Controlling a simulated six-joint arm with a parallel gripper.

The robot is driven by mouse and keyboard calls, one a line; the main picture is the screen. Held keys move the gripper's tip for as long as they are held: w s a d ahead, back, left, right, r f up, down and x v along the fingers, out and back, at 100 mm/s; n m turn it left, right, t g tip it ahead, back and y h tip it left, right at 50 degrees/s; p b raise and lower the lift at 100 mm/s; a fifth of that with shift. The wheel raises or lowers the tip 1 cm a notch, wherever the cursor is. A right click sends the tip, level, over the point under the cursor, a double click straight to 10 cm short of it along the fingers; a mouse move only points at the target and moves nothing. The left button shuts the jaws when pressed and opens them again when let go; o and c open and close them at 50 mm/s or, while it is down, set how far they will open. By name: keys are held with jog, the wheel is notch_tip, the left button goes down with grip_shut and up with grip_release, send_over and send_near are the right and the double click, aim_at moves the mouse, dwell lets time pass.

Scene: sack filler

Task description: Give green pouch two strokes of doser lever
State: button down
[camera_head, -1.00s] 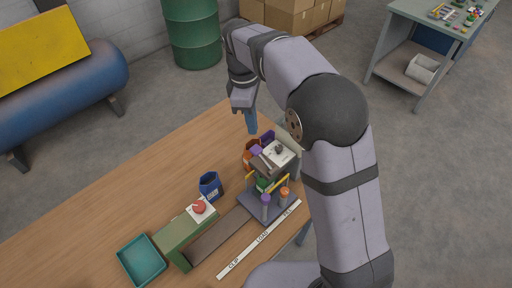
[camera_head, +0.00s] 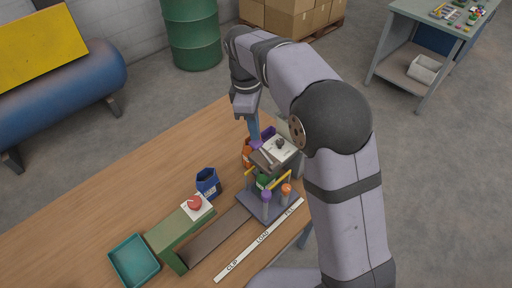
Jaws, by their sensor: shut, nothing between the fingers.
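My gripper (camera_head: 253,134) points down at the back of the doser station, its fingers shut. Its tip is close to a small purple part (camera_head: 256,146) of the doser; I cannot tell whether it touches. The doser (camera_head: 279,149) has a white top plate with a dark knob. The green pouch (camera_head: 265,181) stands below the doser, partly hidden by the frame and yellow bars. An orange pouch (camera_head: 248,155) and a purple pouch (camera_head: 268,132) are behind the doser, partly hidden. Which part is the lever is not clear.
A blue pouch (camera_head: 208,183) stands left of the doser. A green box with a red button (camera_head: 194,203) and a teal tray (camera_head: 134,261) are at the front left. Purple and orange knobbed posts (camera_head: 286,190) stand in front. The table's left back is clear.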

jog(key=shift+d+f+b, duration=0.1)
jog(key=shift+f+b, duration=0.3)
jog(key=shift+f, duration=0.25)
